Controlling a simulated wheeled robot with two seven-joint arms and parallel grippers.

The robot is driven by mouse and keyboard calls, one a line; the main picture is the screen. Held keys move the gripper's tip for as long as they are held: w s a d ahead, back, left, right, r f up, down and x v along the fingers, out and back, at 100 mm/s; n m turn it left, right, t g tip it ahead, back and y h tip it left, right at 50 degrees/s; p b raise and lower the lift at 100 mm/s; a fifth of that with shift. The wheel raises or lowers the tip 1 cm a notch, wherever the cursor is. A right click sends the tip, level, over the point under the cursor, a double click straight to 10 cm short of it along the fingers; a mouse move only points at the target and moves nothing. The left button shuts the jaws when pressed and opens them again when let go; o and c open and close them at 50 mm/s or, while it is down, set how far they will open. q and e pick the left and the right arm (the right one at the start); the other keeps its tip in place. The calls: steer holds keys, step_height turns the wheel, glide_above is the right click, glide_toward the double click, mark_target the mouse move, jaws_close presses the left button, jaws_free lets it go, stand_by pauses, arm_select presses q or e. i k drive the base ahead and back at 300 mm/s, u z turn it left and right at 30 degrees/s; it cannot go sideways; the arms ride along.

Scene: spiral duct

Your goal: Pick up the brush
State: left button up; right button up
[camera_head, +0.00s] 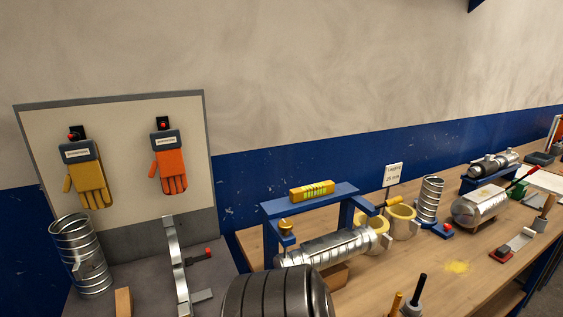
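I cannot tell for certain which thing is the brush. One candidate is a small tool with a dark upright handle and a grey foot (414,300) at the table's front edge, partly cut off by the picture's bottom. Another is a tool with a brown upright handle and a grey lower part (542,218) at the far right of the wooden table (462,249). Neither of my grippers shows in the head view.
A dark ribbed cylinder (279,297) fills the bottom middle. Behind it, a silver spiral duct (332,247) lies under a blue frame (309,201) bearing a yellow level (312,190). A glove board (120,140) stands left. Bare wood shows around a yellow powder patch (457,267).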

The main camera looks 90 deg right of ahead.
mark_target(548, 203)
steer(key=z, duration=4.55)
